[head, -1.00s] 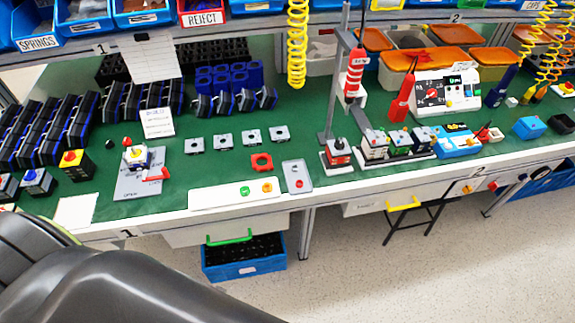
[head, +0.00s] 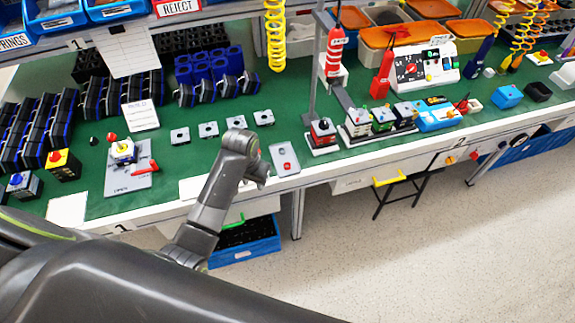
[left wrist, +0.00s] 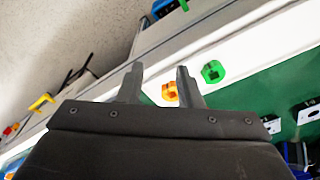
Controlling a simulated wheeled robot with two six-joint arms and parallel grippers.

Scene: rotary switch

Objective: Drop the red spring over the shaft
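A small red piece (head: 287,167) lies in a grey tray (head: 280,151) near the bench's front edge; it is too small to tell whether it is the red spring. A switch body (head: 122,151) sits in a grey fixture (head: 120,184) with a red clamp handle (head: 146,169); I cannot make out a shaft on it. My left arm reaches over the front edge, left of the grey tray. In the left wrist view my left gripper (left wrist: 160,80) is open and empty, with an orange part (left wrist: 170,91) and a green part (left wrist: 213,71) beyond its fingers. My right gripper is not in view.
Several grey square plates (head: 208,130) lie in a row behind my left arm. A tower with a red tool (head: 335,50) and a row of small stations (head: 380,120) stand to the right. Blue-edged racks (head: 40,120) fill the back left.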

